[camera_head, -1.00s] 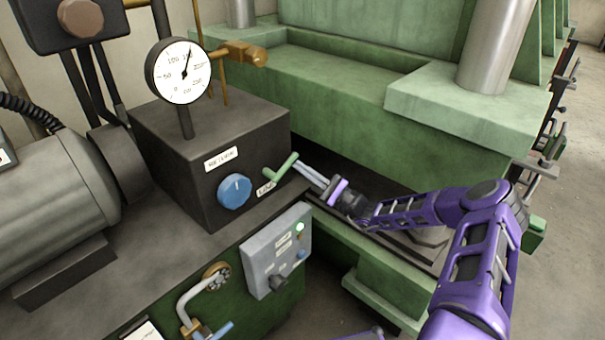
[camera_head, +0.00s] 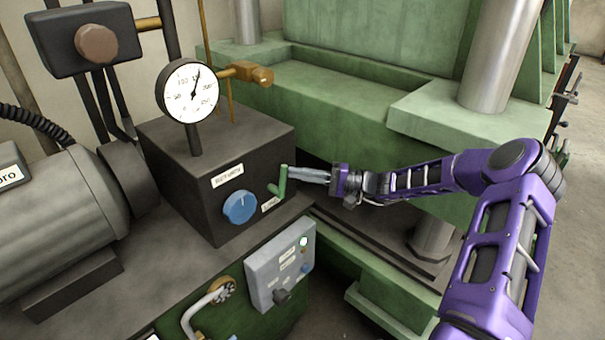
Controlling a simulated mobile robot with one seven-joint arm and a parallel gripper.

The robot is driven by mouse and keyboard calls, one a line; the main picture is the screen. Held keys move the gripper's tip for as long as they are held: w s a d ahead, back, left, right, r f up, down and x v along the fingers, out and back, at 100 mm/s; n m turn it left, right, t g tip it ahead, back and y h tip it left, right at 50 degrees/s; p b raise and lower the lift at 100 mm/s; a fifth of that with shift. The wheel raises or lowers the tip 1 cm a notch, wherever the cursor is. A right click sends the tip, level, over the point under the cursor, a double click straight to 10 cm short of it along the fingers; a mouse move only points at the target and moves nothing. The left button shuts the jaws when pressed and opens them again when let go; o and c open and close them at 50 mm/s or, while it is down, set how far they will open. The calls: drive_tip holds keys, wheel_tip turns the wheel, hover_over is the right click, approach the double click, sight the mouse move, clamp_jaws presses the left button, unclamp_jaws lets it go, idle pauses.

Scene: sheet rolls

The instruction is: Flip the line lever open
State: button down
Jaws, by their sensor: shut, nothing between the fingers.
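The line lever (camera_head: 281,184) is a small green lever on the front of the dark block (camera_head: 200,190), above a small white label (camera_head: 270,204). It stands nearly upright in the picture. My gripper (camera_head: 292,172) comes in from the right, with its fingers shut and empty. The fingertips are at the upper end of the lever and seem to touch it. Whether they touch cannot be told for certain. The lever's mount is partly hidden behind the handle.
A blue knob (camera_head: 240,207) sits left of the lever. A gauge (camera_head: 188,91) stands above the block. A grey control box (camera_head: 281,264) and a pale bent handle (camera_head: 207,306) are below. The green press (camera_head: 345,95) rises behind my arm.

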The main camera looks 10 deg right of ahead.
drive_tip(key=shift+s+a+r+n+h, duration=0.3)
drive_tip(key=shift+a+n+h, duration=0.1)
drive_tip(key=shift+n, duration=0.4)
